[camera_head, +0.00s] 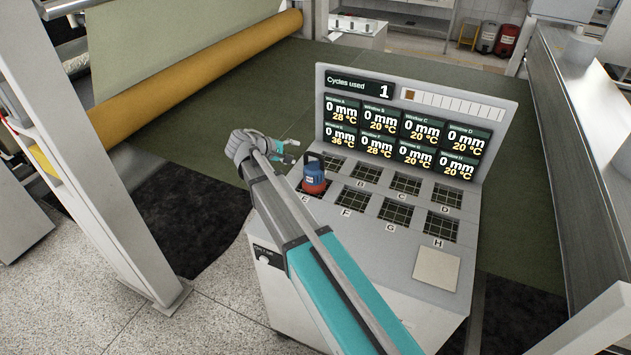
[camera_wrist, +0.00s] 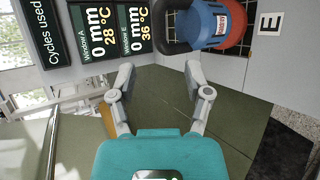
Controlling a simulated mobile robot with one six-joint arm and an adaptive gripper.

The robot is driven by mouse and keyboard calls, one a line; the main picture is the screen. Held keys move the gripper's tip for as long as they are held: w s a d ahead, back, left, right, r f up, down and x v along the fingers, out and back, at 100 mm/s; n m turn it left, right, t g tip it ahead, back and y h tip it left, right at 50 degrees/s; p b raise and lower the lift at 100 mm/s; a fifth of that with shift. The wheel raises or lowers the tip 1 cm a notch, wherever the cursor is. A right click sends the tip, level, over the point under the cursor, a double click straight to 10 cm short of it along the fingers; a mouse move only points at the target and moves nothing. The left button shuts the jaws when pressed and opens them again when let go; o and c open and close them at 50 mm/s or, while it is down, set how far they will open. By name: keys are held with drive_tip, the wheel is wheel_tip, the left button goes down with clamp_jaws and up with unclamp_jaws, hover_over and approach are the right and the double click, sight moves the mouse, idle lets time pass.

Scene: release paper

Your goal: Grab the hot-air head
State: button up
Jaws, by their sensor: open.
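The hot-air head (camera_head: 314,178) is a small blue and red device with a dark handle. It stands upright on window E of the control console (camera_head: 437,268). My gripper (camera_head: 289,152) is just left of the hot-air head in the head view. In the wrist view my gripper (camera_wrist: 160,74) has its two fingers spread with nothing between them. The right fingertip appears close to the blue body; I cannot tell whether they touch.
The console's upright display (camera_head: 411,120) reads one cycle used and shows temperatures for its windows. Grated windows labelled B to H lie beside the hot-air head. A yellow roller (camera_head: 200,75) is at the upper left, and a metal rail (camera_head: 590,150) runs along the right.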

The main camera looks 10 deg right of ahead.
sight(312, 154)
drive_tip(key=shift+b+x, duration=0.75)
drive_tip(key=shift+x, duration=1.3)
drive_tip(key=shift+b+x, duration=1.3)
drive_tip(key=shift+x, duration=1.3)
drive_tip(key=shift+s, duration=0.1)
drive_tip(key=shift+r, duration=0.1)
clamp_jaws()
